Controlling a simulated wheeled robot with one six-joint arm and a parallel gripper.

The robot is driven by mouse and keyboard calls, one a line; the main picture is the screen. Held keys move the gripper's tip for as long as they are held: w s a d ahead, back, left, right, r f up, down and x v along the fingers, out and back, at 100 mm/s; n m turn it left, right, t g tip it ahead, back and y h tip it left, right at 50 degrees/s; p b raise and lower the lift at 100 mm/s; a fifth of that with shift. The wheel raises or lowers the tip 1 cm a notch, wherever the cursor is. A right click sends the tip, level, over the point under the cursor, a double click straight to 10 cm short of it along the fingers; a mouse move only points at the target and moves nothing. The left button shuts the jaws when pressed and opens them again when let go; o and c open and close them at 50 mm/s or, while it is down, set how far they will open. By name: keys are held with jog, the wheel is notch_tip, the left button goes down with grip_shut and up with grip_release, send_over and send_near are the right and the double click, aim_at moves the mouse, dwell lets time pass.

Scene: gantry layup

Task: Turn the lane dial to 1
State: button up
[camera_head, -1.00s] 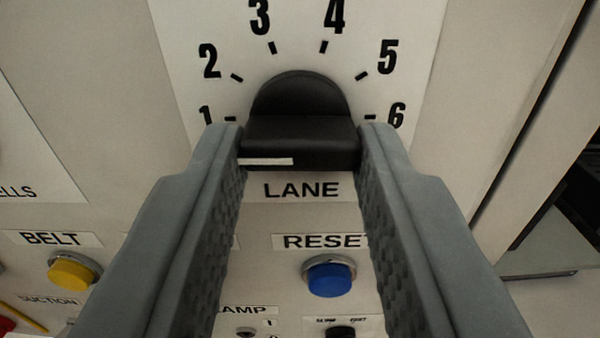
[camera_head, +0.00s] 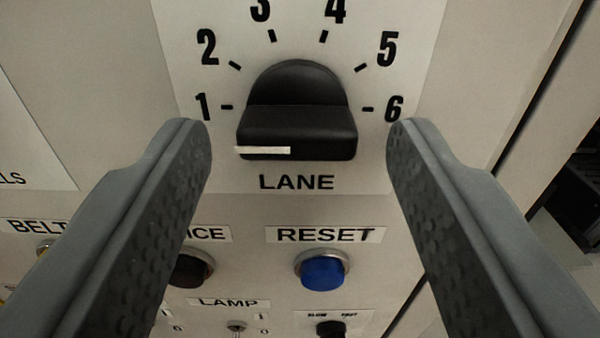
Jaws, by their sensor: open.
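The lane dial (camera_head: 297,112) is a black knob on a white plate, with the word LANE below it and the numbers 1 to 6 in an arc around it. Its grip bar lies level across the picture. A white pointer line (camera_head: 263,150) on the bar's front face sits at its left end, on the side of the number 1 (camera_head: 202,107). My gripper (camera_head: 298,135) is open, with one grey finger to the left and one to the right of the dial. Clear gaps show between both fingers and the knob.
Below the dial are a blue RESET button (camera_head: 322,270), a dark button (camera_head: 190,268), a LAMP toggle (camera_head: 236,327) and a small black SLOW/FAST knob (camera_head: 330,329). A BELT label (camera_head: 38,227) is partly behind the left finger. The panel's edge runs down the right side.

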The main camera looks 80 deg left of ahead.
jog(key=s+d, duration=0.1)
jog(key=d, duration=1.6)
jog(key=shift+s+d, duration=0.15)
jog(key=shift+s+f, duration=0.1)
jog(key=s+d+f+m+t+h, duration=0.8)
jog(key=s+d+f+m+h, duration=0.2)
jog(key=s+f+m, duration=0.1)
jog(key=s+d+m+t+h, duration=0.6)
jog(key=s+d+t+h, duration=0.2)
jog(key=s+d, duration=0.4)
jog(key=shift+s+f, duration=0.45)
jog(key=shift+s, duration=0.7)
